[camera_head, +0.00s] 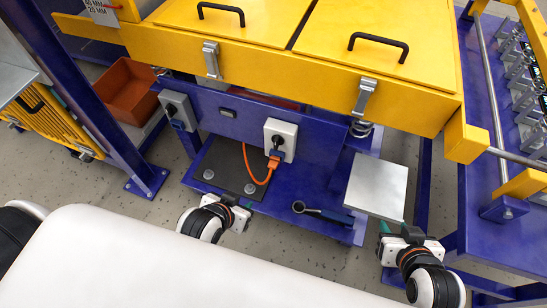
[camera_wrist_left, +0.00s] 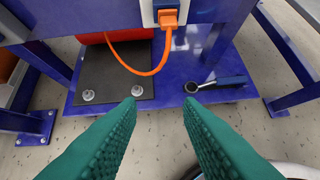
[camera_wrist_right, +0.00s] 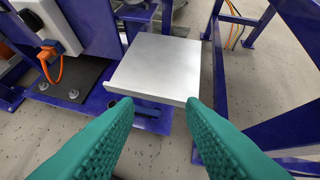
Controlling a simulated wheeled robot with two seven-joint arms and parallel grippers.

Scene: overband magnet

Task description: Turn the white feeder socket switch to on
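The white feeder socket (camera_head: 280,138) is a white box on the blue frame, with a dark switch (camera_head: 278,142) on its face and an orange plug and cable below. The switch's position is too small to tell. In the left wrist view the socket's lower part (camera_wrist_left: 147,14) shows at the top edge; in the right wrist view the socket (camera_wrist_right: 52,22) is at the upper left. My left gripper (camera_head: 238,201) is open and empty, below and apart from the socket. My right gripper (camera_head: 393,226) is open and empty, by the silver plate's near edge.
A grey socket (camera_head: 176,108) sits left on the same frame. A silver plate (camera_head: 376,186) stands at the right. Yellow covers (camera_head: 380,60) overhang the socket. A blue post (camera_head: 75,90) stands at the left.

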